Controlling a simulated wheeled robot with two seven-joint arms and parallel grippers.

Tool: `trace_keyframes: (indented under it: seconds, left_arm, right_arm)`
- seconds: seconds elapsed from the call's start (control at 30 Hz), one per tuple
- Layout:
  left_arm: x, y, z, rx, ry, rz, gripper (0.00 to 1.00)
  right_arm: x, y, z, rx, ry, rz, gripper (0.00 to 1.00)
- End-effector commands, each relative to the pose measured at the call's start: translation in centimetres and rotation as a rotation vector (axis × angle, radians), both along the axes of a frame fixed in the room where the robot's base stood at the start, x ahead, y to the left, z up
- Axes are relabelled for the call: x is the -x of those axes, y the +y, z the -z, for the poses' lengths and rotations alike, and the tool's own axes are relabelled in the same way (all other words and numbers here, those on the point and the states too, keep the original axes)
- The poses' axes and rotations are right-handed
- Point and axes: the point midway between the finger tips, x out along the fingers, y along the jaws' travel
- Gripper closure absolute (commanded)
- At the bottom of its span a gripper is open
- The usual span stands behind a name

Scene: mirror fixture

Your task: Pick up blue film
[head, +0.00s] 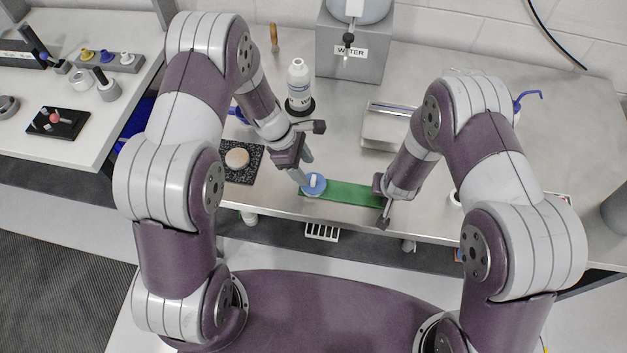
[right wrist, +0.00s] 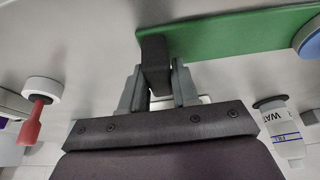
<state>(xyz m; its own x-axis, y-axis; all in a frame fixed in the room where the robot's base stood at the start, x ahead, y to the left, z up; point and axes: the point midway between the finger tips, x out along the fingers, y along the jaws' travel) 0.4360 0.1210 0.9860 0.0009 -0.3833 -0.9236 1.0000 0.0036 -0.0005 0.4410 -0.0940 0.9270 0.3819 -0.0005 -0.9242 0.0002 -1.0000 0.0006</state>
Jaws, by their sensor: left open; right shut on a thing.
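A round blue disc (head: 314,188), which I take to be the blue film, lies at the left end of a green strip (head: 350,193) near the table's front edge. A small white piece sits on it. In the right wrist view the disc's edge shows at the upper right (right wrist: 311,38), beside the green strip (right wrist: 235,35). My left gripper (head: 303,170) is open just above and behind the disc; I cannot tell whether it touches. My right gripper (right wrist: 158,88) is shut on a black block (right wrist: 154,55) at the strip's right end.
A white bottle (head: 299,85) stands behind my left gripper. A dark speckled square (head: 240,174) with a round tan pad lies to the left. A grey tray (head: 388,128) lies behind the strip, and a water tank (head: 352,55) stands at the back. The table's right side is mostly free.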

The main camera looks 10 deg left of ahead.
Motion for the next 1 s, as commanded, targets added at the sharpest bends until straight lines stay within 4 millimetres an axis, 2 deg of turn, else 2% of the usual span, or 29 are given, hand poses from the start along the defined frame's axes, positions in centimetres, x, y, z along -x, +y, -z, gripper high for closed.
trace_keyframes:
  seconds: [0.23,0.5,0.53,0.6,0.7,1.0]
  left_arm:
    - [-0.4,-1.7,4.0,0.0,0.002,0.003,0.43]
    - [-0.4,-1.9,4.6,0.0,0.0,0.003,0.43]
    - [-0.4,-1.9,4.6,0.0,0.0,0.003,0.49]
    - [-0.4,-1.9,4.6,0.0,0.0,0.003,0.72]
    - [-0.4,-1.9,4.6,0.0,0.0,0.003,1.0]
    - [-0.4,-1.9,4.6,0.0,0.0,0.003,1.0]
  right_arm:
    - [0.0,0.0,0.0,0.0,-0.001,0.0,1.0]
    - [0.0,0.0,0.0,0.0,0.0,0.0,1.0]
    - [0.0,0.0,0.0,0.0,0.0,0.0,1.0]
    - [0.0,0.0,0.0,0.0,0.0,0.0,1.0]
    - [0.0,0.0,0.0,0.0,0.0,0.0,1.0]
    - [0.0,0.0,0.0,0.0,0.0,0.0,1.0]
